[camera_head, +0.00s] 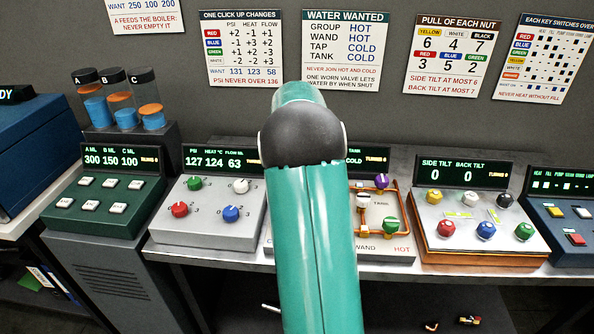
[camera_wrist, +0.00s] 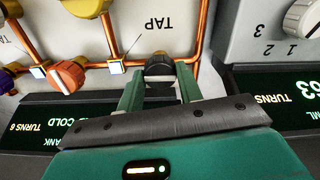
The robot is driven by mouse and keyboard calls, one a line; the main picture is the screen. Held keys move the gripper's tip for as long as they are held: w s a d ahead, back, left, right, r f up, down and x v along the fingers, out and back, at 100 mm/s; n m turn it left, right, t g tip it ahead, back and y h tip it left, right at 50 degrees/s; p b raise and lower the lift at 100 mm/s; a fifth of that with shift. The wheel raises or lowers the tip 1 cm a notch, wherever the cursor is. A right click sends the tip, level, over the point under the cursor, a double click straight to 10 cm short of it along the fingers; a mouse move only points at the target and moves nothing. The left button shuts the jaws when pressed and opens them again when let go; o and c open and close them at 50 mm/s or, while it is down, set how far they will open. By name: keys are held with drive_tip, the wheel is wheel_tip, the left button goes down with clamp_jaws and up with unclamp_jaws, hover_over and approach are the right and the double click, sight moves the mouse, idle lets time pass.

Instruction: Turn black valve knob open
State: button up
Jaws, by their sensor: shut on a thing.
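The black valve knob (camera_wrist: 159,68) sits on the copper-piped panel near the TAP label in the wrist view, which looks upside down. My gripper (camera_wrist: 160,82) has its two green fingers on either side of the knob and is shut on it. A pale line runs across the knob near the fingers. In the head view my green arm covers the left part of this panel (camera_head: 405,250), so the black knob and my gripper are hidden there.
An orange knob (camera_wrist: 68,76) and a gold knob (camera_wrist: 86,7) stand on the pipes beside it. A grey panel with a white dial (camera_wrist: 303,18) adjoins. In the head view, a purple knob (camera_head: 381,181) and a green knob (camera_head: 391,225) show right of my arm.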

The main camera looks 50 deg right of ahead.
drive_tip(key=shift+r, duration=0.1)
drive_tip(key=o, duration=1)
wheel_tip(320, 180, up, 14)
drive_tip(key=shift+f, duration=0.15)
idle(0.3)
